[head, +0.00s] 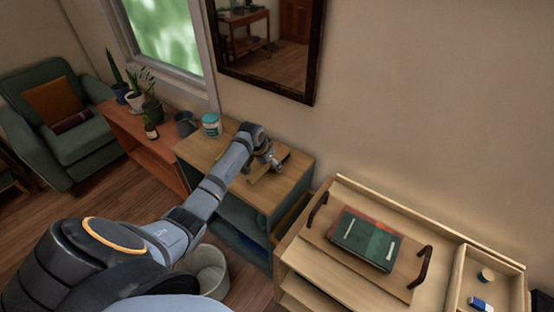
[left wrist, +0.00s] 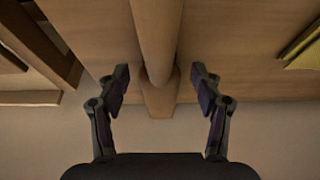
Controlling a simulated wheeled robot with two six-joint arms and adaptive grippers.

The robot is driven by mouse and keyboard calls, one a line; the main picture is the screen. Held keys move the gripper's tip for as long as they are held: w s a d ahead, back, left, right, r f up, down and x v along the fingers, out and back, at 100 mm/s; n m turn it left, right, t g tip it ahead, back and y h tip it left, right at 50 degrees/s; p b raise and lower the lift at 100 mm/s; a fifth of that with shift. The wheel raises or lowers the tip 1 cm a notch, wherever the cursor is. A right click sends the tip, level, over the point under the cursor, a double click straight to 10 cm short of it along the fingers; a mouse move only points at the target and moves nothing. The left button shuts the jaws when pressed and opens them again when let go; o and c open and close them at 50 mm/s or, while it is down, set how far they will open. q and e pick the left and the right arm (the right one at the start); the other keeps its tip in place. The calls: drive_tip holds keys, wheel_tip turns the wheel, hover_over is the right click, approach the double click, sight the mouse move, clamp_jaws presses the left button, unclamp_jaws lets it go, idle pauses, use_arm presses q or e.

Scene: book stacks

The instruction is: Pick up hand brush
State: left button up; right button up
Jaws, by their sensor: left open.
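My left gripper (head: 276,163) is low over the top of the wooden cabinet (head: 205,152) below the mirror. In the left wrist view its two fingers (left wrist: 160,82) are apart. A long, rounded wooden piece (left wrist: 155,35), which looks like the hand brush, lies between the fingers, with visible gaps on both sides. Its upper part runs out of the picture, and I see no bristles. In the head view the gripper and arm hide most of this spot, so I cannot make out the brush there. My right gripper is not in view.
A teal and white tin (head: 212,125) and a dark pot (head: 186,123) stand left of the arm. At right, a wooden tray with dark handles (head: 425,268) holds books (head: 365,240). A bin (head: 208,268) stands on the floor below my arm.

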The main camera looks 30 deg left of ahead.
use_arm(q)
drive_tip(key=c, duration=0.5)
clamp_jaws()
drive_tip(key=shift+r, duration=0.1)
wheel_tip(320, 180, up, 3)
drive_tip(key=shift+f+b, duration=0.15)
drive_tip(key=shift+b, duration=0.35)
drive_tip(key=s+a+r+b, duration=0.1)
drive_tip(key=s+a+r, duration=0.8)
drive_tip(key=a+r, duration=0.1)
drive_tip(key=shift+s+b, duration=0.3)
drive_tip(key=shift+s, duration=0.05)
drive_tip(key=shift+r, duration=0.1)
